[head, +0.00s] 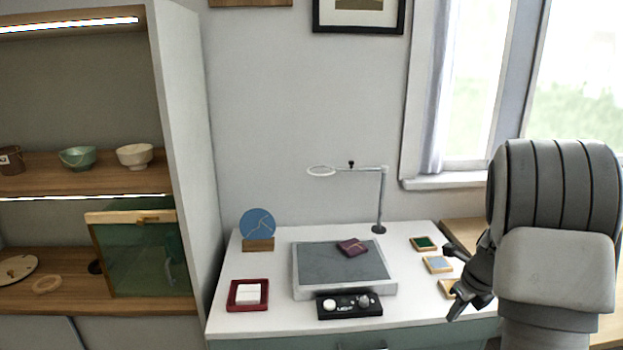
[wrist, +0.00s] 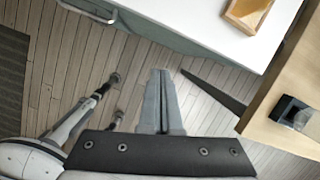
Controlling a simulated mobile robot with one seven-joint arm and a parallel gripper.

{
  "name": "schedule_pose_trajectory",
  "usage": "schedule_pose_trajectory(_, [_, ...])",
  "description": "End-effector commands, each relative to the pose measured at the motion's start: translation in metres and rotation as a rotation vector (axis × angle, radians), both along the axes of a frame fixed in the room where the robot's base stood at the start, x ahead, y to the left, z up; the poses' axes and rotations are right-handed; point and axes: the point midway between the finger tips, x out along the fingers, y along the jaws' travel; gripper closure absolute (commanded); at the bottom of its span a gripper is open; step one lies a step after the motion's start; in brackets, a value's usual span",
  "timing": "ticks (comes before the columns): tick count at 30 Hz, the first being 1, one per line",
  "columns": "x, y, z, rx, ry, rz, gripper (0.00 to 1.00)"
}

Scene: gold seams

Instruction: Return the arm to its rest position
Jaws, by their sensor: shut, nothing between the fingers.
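My gripper (wrist: 160,75) is shut and empty in the wrist view, with its fingers together over the floor beside the white table. In the head view my arm stands at the right, and my gripper (head: 451,281) is near the table's right side, by the small framed tiles. The wrist view looks down on a table corner and one wooden-framed amber tile (wrist: 247,10).
The white table (head: 225,310) holds a grey slab (head: 320,262) with a dark red cloth-like piece (head: 352,247), a black control box (head: 349,305), a red tray (head: 234,301), a blue disc (head: 257,224) and a ring lamp (head: 381,205). Shelves (head: 110,162) stand left.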

Motion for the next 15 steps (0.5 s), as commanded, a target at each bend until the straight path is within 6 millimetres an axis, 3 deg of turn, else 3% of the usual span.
schedule_pose_trajectory(1, [-0.003,0.015,0.028,-0.021,-0.022,0.106,1.0])
schedule_pose_trajectory(3, [-0.01,0.034,0.055,-0.058,-0.048,0.267,1.0])
schedule_pose_trajectory(8, [-0.034,0.077,0.112,-0.155,-0.1,0.634,1.0])
schedule_pose_trajectory(15, [-0.084,0.132,0.181,-0.342,-0.171,1.181,1.0])
